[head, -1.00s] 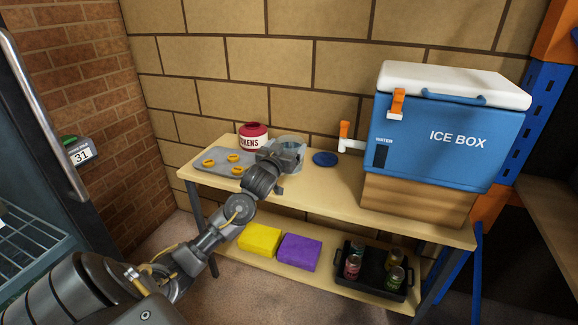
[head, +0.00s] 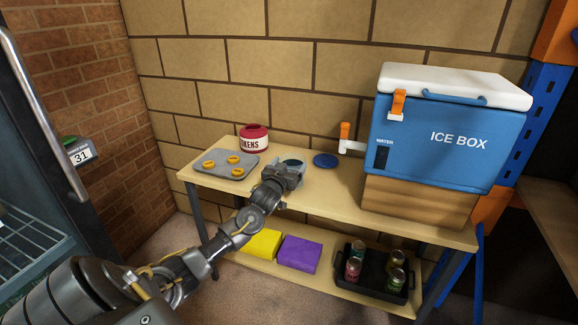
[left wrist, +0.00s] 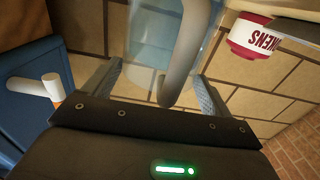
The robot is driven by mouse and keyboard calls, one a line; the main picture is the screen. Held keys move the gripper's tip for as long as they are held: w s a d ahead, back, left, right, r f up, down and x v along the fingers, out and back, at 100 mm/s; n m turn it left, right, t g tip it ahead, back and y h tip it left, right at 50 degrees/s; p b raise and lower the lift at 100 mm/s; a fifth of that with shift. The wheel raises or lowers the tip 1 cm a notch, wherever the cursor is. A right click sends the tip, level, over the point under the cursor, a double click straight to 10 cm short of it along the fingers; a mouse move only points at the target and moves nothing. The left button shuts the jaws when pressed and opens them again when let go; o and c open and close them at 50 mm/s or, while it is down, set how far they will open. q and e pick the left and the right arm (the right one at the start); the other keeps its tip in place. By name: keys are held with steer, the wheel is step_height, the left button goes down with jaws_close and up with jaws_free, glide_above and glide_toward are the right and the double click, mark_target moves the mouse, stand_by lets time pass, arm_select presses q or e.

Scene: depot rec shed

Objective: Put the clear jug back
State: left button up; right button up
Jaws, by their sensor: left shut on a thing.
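The clear jug (head: 293,163) is a see-through vessel with a bluish tint inside, above or on the front middle of the table top. My left gripper (head: 283,174) is shut on it and hides its near side. In the left wrist view the jug (left wrist: 168,40) fills the top middle, and its pale handle (left wrist: 178,85) lies between my two fingers (left wrist: 160,92). I cannot tell whether its base touches the table. A round blue disc (head: 325,160) lies flat on the table to the jug's right. My right gripper is not in view.
A grey tray (head: 222,174) with orange rings and a red-and-white tokens jar (head: 254,140) stand left of the jug. A blue ice box (head: 440,140) with an orange-and-white tap (head: 346,140) stands on a wooden block (head: 415,205) at right. The table (head: 325,195) is clear in front of the disc.

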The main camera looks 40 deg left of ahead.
arm_select(q)
steer(key=o, duration=1.5)
steer(key=shift+f, duration=0.1)
steer(key=shift+o, duration=0.2)
